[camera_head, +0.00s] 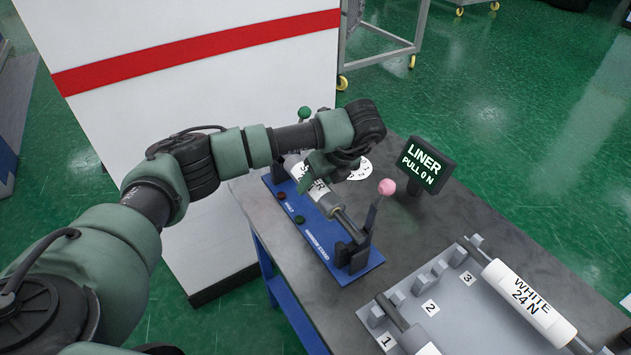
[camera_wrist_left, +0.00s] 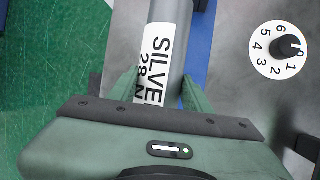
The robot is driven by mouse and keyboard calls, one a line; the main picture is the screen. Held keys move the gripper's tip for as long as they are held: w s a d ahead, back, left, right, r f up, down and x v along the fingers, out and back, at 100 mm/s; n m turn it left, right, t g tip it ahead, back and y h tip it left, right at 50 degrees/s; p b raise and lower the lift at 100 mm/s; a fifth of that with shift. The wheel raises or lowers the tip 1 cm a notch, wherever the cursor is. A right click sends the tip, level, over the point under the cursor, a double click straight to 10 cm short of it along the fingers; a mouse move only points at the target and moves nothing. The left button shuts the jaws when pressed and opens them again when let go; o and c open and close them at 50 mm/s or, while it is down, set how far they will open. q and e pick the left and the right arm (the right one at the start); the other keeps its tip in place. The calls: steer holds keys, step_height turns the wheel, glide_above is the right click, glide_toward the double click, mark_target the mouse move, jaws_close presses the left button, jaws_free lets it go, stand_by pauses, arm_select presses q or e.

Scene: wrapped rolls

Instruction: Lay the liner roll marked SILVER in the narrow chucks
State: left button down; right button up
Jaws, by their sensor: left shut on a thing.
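The SILVER liner roll (camera_head: 328,201) is a grey roll with a white label, lying lengthwise over the blue narrow-chuck stand (camera_head: 312,233) on the table. The wrist view shows its label reading SILVER 28 N (camera_wrist_left: 154,62). My left gripper (camera_head: 318,178) is shut on the roll, with green fingers (camera_wrist_left: 160,90) on both sides of it. The roll's near shaft end is by the upright chuck (camera_head: 360,250) at the stand's near end. Whether the shaft sits fully in the chucks cannot be told; the far end is hidden by my gripper. My right gripper is not in view.
A display (camera_head: 422,165) reads LINER PULL 0 N. A numbered dial (camera_wrist_left: 279,50) is beside the stand. A grey rack (camera_head: 455,320) with slots 1, 2 and 3 holds the WHITE 24 N roll (camera_head: 528,303) and another roll. A white cabinet with a red stripe (camera_head: 200,55) stands behind.

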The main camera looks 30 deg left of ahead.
arm_select(q)
steer(key=shift+f+b, duration=1.55)
steer(key=shift+f, duration=0.45)
steer(key=c, duration=0.6)
jaws_free()
